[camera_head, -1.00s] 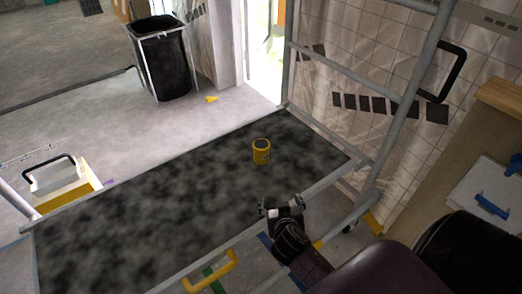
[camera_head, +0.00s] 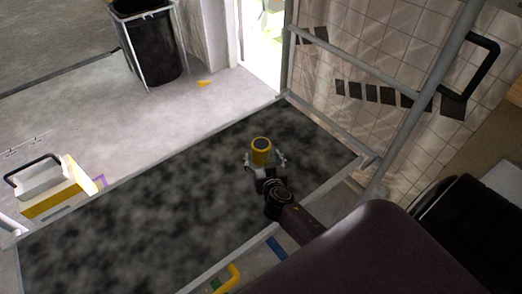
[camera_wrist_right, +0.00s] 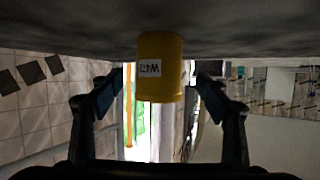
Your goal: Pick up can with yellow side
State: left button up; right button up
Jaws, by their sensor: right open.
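A yellow can (camera_head: 261,146) with a dark round top stands upright on the dark mottled platform (camera_head: 130,215). My right gripper (camera_head: 265,163) is open at the near side of the can, with its fingers apart to the left and right of it. In the right wrist view the picture is upside down; the can (camera_wrist_right: 160,70) with a white label hangs between the two open fingers (camera_wrist_right: 162,95), a little beyond their tips or level with them. I see no contact between fingers and can. My left gripper is not in view.
A metal rail frame (camera_head: 400,110) rises at the platform's right end. A yellow handle (camera_head: 230,279) shows by its near edge. A black bin (camera_head: 152,45) and a yellow-white box (camera_head: 55,190) stand on the floor beyond. The platform left of the can is clear.

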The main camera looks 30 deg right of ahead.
aim_at(263, 156)
jog(key=x, duration=0.3)
jog(key=shift+w+d+f, duration=0.15)
jog(key=shift+w+f, duration=0.1)
jog(key=shift+w+d+f, duration=0.2)
jog(key=shift+w, duration=0.25)
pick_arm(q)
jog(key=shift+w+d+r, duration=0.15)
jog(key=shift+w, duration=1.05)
pick_arm(e)
jog(key=c, duration=0.8)
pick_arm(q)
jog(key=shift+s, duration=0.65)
pick_arm(e)
jog(key=c, duration=0.7)
